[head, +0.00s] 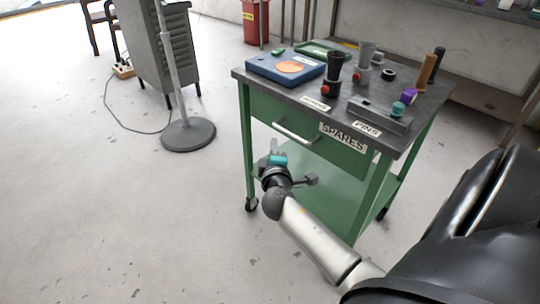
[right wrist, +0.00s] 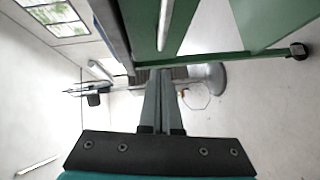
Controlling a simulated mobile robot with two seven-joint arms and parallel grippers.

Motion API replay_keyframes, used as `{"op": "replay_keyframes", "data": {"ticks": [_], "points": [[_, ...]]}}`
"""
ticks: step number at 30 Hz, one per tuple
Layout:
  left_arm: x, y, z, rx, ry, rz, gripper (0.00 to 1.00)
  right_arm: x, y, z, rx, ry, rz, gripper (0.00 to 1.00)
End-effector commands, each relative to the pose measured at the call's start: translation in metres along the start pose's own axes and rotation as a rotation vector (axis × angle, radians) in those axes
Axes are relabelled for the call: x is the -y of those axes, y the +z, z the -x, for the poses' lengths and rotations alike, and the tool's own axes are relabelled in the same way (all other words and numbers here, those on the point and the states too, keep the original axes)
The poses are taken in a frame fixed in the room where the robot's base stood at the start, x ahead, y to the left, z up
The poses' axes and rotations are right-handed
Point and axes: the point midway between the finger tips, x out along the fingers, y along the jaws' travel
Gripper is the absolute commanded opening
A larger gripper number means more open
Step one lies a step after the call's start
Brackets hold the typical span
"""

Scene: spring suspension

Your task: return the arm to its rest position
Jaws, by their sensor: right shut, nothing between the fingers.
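My right arm (head: 315,236) reaches in from the lower right of the head view, in front of the green cart (head: 372,205). My right gripper (head: 276,157) is at the front of the cart, below the drawer handle (head: 296,133) and away from the cart top. In the right wrist view its two fingers (right wrist: 166,78) lie together, shut with nothing between them. Whether it touches the cart cannot be told. My left gripper is not in view.
The cart top (head: 310,92) holds a blue box (head: 262,68), black and grey cups (head: 333,66) and a grey pin holder (head: 375,116). Its drawer (head: 310,142) looks shut. A stand with a round base (head: 188,135) is at the left. Open floor lies left of the cart.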

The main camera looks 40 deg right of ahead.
Motion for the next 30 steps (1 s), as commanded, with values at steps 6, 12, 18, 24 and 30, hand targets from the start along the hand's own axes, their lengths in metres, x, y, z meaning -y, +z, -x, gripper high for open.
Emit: {"op": "replay_keyframes", "data": {"ticks": [6,12,18,24,30], "points": [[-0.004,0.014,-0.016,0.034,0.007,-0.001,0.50,-0.001,0.000,0.045,0.000,-0.003,-0.002,0.00],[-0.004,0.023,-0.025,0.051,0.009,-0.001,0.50,-0.001,-0.001,0.071,-0.001,-0.001,-0.001,0.00],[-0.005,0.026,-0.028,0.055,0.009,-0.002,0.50,-0.001,-0.001,0.079,-0.001,0.001,0.000,0.00],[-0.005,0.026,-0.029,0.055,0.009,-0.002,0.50,0.001,-0.001,0.079,-0.002,-0.003,-0.001,0.00],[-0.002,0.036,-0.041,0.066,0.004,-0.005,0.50,0.057,-0.002,0.083,-0.025,-0.170,-0.028,0.00]]}}
